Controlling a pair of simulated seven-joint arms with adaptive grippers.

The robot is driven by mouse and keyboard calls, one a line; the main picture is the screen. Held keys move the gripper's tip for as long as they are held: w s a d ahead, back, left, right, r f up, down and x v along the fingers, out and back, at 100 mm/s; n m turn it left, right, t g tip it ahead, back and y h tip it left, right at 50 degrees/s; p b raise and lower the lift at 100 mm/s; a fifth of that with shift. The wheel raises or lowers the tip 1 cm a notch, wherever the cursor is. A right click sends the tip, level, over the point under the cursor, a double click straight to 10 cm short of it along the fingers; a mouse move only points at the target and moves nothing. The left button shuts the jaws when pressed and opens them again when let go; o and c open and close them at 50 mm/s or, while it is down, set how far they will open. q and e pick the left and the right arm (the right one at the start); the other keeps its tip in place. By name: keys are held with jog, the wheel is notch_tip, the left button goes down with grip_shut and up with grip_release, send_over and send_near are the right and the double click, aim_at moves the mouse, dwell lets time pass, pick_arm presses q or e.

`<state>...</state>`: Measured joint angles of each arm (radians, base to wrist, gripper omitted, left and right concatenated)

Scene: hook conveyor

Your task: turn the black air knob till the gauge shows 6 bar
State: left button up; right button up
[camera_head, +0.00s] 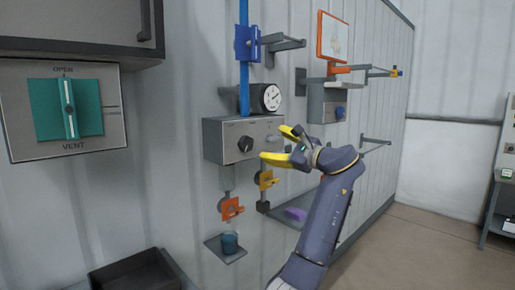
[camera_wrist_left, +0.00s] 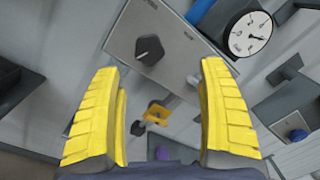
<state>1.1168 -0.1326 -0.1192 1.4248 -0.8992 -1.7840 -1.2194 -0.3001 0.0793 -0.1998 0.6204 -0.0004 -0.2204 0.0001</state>
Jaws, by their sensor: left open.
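The black air knob (camera_head: 245,144) sits on the front of a grey wall box (camera_head: 214,146); it also shows in the left wrist view (camera_wrist_left: 148,48), beyond the space between the fingertips. The round gauge (camera_head: 271,97) with a white dial is above the box. It shows at the upper right of the left wrist view (camera_wrist_left: 250,34), but its numbers are too small to read. My left gripper (camera_head: 273,143) has yellow fingers spread wide with nothing between them. It is in front of the box's right part, apart from the knob. My right gripper is not in view.
A blue vertical pipe (camera_head: 243,70) runs above the box. Yellow (camera_head: 267,180) and orange (camera_head: 231,208) valve handles hang below it. A teal vent handle (camera_head: 68,109) is on a panel at left. An orange-framed sign (camera_head: 334,37) and brackets stick out at right.

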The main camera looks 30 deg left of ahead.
aim_at(248, 146)
pick_arm(q)
jog(key=s+d+f+n, duration=0.1)
jog(key=d+f+n, duration=0.1)
jog(key=d+n, duration=0.15)
jog(key=shift+n+g, duration=0.25)
jog(key=shift+g, duration=0.05)
jog(key=x, duration=1.7)
jog(key=shift+a+f, duration=0.2)
jog(key=shift+f, duration=0.1)
jog(key=c, duration=1.2)
jog(key=shift+c, duration=0.4)
jog(key=shift+f+n, duration=0.15)
jog(key=shift+n, duration=0.15)
